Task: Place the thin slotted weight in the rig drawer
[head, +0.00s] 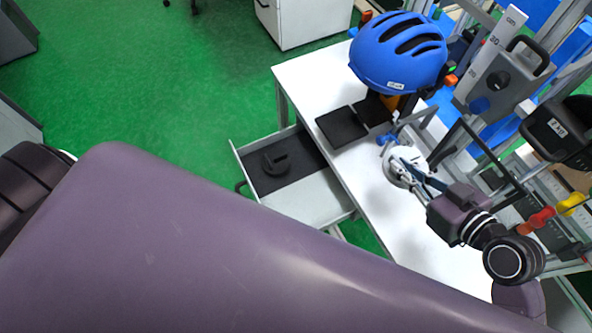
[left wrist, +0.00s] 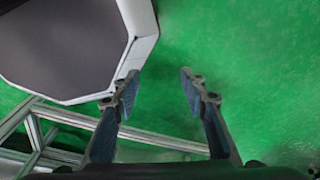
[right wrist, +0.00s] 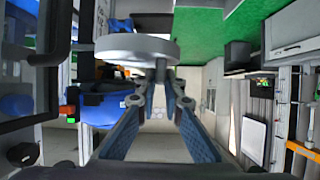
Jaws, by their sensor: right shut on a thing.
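A pale metal disc (head: 393,168), which looks like the thin slotted weight, is held by my right gripper (head: 408,165) over the white table. The right wrist view shows the disc (right wrist: 135,46) at the fingertips (right wrist: 160,80); its slot is not clear there. The rig drawer (head: 315,203) is pulled open at the table's left side. A dark slotted weight (head: 280,165) lies inside on its dark liner. My left gripper (left wrist: 160,84) is open and empty above green floor; it is hidden in the head view.
A blue helmet (head: 398,55) stands at the table's far end. Dark square pads (head: 342,127) lie near it. The rig's posts and a grey box (head: 500,80) crowd the right side. The front of the white tabletop (head: 415,240) is clear.

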